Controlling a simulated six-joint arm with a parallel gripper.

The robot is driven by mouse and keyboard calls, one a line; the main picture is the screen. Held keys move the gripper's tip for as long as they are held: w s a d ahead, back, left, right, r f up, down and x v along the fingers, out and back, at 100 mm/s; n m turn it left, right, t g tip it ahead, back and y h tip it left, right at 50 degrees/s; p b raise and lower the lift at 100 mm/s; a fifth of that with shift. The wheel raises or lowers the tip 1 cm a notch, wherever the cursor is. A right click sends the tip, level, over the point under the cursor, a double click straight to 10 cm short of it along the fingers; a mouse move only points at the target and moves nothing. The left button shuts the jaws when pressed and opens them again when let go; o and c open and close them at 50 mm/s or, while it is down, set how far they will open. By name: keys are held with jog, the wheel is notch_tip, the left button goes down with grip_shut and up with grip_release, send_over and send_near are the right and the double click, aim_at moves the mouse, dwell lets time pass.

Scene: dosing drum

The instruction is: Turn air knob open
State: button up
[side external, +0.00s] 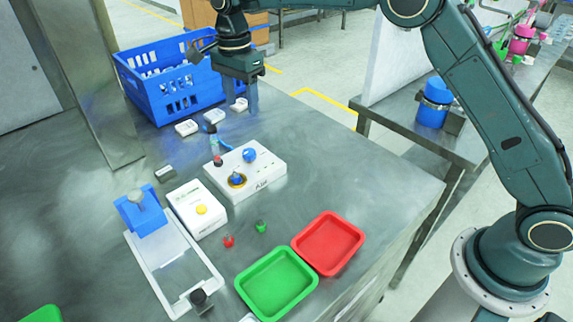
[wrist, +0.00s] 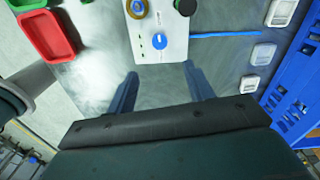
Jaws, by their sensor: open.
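A white control box (side external: 270,172) with dark lettering that looks like "Air" sits on the metal table. On it are a plain blue knob (side external: 249,155) and a second blue knob in a gold ring (side external: 236,179). In the wrist view, the plain blue knob (wrist: 159,41) has a white pointer line running roughly up and down the picture. My gripper (side external: 240,108) is open and empty, above the table beyond the box, near the blue crate. In the wrist view, my fingers (wrist: 162,80) are spread apart, short of the knob and touching nothing.
A blue crate (side external: 160,100) stands behind my gripper, with small white-rimmed pieces (side external: 187,128) nearby. A box with a yellow button (side external: 187,205), a white frame (side external: 165,270), a green tray (side external: 262,300) and a red tray (side external: 346,228) lie nearer the camera. The table right of the box is clear.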

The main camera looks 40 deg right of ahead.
aim_at(249, 152)
jog(key=f, duration=1.3)
jog(key=shift+s+f, duration=0.25)
jog(key=shift+c, duration=0.2)
jog(key=c, duration=0.9)
